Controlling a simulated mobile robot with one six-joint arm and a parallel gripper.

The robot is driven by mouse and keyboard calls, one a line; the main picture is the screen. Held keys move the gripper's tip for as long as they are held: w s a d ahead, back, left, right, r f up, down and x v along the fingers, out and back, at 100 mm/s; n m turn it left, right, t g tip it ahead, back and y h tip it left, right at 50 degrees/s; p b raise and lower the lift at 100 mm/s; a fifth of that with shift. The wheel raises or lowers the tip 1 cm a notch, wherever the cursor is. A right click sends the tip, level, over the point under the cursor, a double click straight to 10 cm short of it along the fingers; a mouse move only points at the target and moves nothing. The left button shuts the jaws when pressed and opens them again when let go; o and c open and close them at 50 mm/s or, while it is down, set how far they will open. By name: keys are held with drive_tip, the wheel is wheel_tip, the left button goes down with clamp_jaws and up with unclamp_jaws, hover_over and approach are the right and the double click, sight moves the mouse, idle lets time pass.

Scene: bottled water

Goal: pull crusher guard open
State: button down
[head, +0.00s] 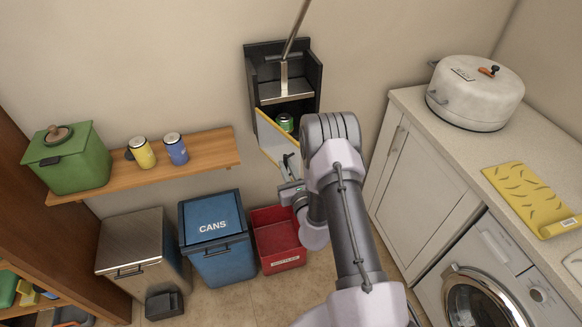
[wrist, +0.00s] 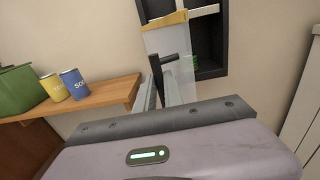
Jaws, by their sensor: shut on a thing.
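The can crusher (head: 284,84) is a dark wall-mounted frame with a metal pressing block and a long lever rising from it. Its guard (head: 272,138) is a clear panel with a yellow edge, standing swung out from the frame at an angle. The guard also shows in the wrist view (wrist: 166,38), with a black handle (wrist: 157,72). A green can (head: 285,122) stands inside the crusher. My gripper (head: 289,180) is at the guard's lower part and shut on its handle. In the wrist view, my gripper (wrist: 163,92) has its fingers around the handle's lower end, partly hidden.
A wooden shelf (head: 205,155) at left holds a green box (head: 68,160), a yellow can (head: 142,153) and a blue can (head: 175,149). Below stand a metal bin (head: 140,250), a blue CANS bin (head: 215,240) and a red bin (head: 278,240). A counter (head: 430,125) is at right.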

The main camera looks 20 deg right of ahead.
drive_tip(key=shift+w+a+r, duration=0.1)
drive_tip(key=shift+a+r, duration=0.1)
drive_tip(key=shift+a, duration=0.6)
drive_tip(key=c, duration=1.5)
unclamp_jaws()
drive_tip(key=shift+w+f, duration=0.1)
drive_tip(key=shift+w, duration=0.05)
drive_tip(key=shift+o, duration=0.2)
